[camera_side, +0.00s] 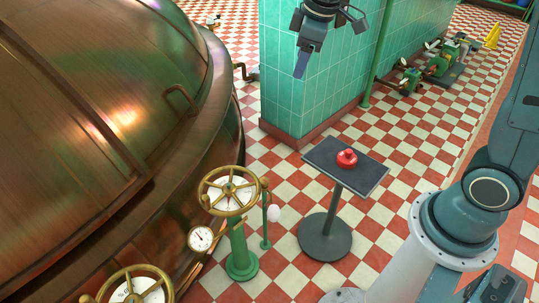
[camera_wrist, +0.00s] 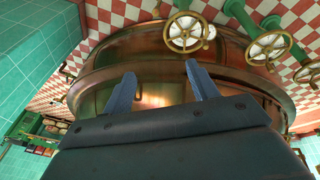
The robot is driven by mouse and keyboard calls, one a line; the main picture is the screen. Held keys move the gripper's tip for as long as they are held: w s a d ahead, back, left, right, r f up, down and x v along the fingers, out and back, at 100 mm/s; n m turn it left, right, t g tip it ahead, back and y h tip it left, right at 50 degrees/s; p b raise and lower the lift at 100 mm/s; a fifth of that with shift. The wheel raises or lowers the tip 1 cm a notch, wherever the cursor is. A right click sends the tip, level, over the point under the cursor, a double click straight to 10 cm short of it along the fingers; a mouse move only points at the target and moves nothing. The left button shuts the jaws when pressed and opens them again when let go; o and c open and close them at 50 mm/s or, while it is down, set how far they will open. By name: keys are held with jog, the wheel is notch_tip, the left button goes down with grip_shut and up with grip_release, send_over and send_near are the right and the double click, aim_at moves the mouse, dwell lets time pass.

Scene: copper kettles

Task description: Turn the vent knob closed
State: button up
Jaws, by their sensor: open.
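A red knob (camera_side: 347,158), probably the vent knob, sits on a dark square-topped pedestal (camera_side: 320,160) in the side view. I cannot read how far it is turned. My gripper (camera_side: 303,62) hangs at the top of the side view, in front of the green tiled pillar, apart from the knob and appearing well above it. In the wrist view my gripper (camera_wrist: 161,85) shows two blue fingers spread apart with nothing between them. I cannot make out the red knob in the wrist view.
A large copper kettle (camera_side: 90,110) fills the left. Brass handwheels (camera_side: 229,191) on green posts stand between it and the pedestal. The green tiled pillar (camera_side: 290,70) rises behind the pedestal. Green pumps (camera_side: 440,62) stand at the back right.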

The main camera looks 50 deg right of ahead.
jog(key=w+f+n, duration=0.3)
jog(key=w+f, duration=0.5)
jog(key=n+g, duration=0.3)
jog(key=n, duration=0.4)
send_over(264, 180)
notch_tip(264, 180, down, 34)
jog(key=shift+r, duration=0.15)
jog(key=shift+f, duration=6.85)
jog(key=shift+m, duration=0.3)
jog(key=c, duration=1)
